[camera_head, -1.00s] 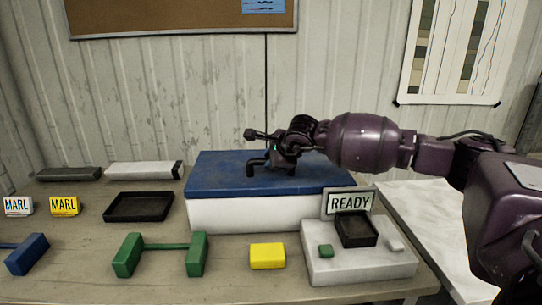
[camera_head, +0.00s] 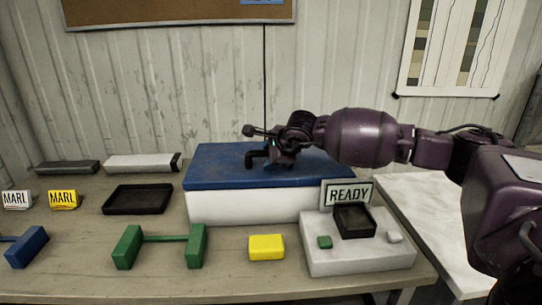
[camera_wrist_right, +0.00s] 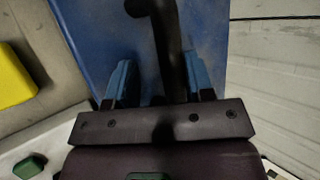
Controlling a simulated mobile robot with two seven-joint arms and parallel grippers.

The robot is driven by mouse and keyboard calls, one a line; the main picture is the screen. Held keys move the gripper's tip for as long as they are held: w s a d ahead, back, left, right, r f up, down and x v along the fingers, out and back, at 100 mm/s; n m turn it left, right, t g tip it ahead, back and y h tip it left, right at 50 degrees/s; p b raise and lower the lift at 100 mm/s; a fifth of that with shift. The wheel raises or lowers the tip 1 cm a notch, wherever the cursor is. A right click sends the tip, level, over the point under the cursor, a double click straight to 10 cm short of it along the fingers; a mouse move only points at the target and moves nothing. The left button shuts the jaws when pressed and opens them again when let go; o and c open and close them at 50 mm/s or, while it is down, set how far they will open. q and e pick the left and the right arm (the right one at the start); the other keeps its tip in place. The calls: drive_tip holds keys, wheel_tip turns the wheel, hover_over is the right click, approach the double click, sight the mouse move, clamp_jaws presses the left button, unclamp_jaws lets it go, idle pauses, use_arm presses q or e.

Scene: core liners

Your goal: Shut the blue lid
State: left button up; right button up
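The blue lid (camera_head: 222,169) lies flat on top of the white box (camera_head: 245,207), with no gap visible along the front edge. A dark bent handle (camera_head: 256,159) stands on the lid. My right gripper (camera_head: 274,155) is low over the lid at the handle. In the right wrist view, the blue-padded fingers (camera_wrist_right: 160,85) stand apart on either side of the dark handle (camera_wrist_right: 168,40), with space visible between pads and handle; the blue lid (camera_wrist_right: 215,30) lies beneath. My left gripper is not in view.
A yellow block (camera_head: 266,246), a green bracket (camera_head: 165,240) and a black tray (camera_head: 137,213) lie on the table. MARL labels stand at the left.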

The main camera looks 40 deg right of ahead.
drive_tip(key=shift+r, duration=0.2)
drive_tip(key=shift+s+r, duration=0.2)
drive_tip(key=p+v, duration=0.1)
drive_tip(key=v, duration=0.9)
drive_tip(key=shift+s+a, duration=0.1)
